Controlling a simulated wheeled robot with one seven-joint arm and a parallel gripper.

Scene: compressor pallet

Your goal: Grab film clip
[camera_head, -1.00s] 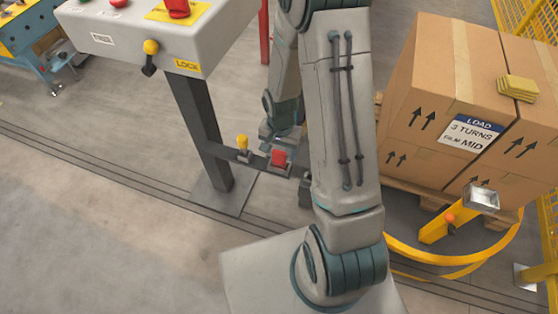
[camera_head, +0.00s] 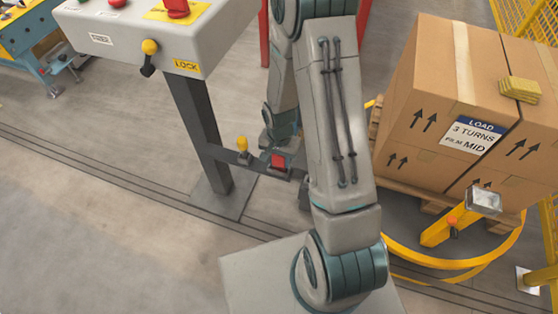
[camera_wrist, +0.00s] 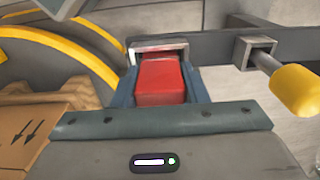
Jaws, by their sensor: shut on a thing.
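The film clip is most likely the red block (camera_wrist: 160,80), seen between my gripper's fingers in the wrist view. It sits in a grey metal bracket (camera_wrist: 157,46) on a dark crossbar. In the head view the red block (camera_head: 278,161) shows on the crossbar between the post and my arm. My gripper (camera_wrist: 162,88) is shut on the red block, one blue-grey finger at each side. In the head view my arm hides part of the hand.
A yellow-knobbed lever (camera_wrist: 297,90) stands close to the clip's right in the wrist view. A control box (camera_head: 130,35) tops the dark post (camera_head: 205,130). Cartons (camera_head: 440,110) on a pallet stand at right, with a yellow ring (camera_head: 440,262) around them and a yellow arm (camera_head: 445,228).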

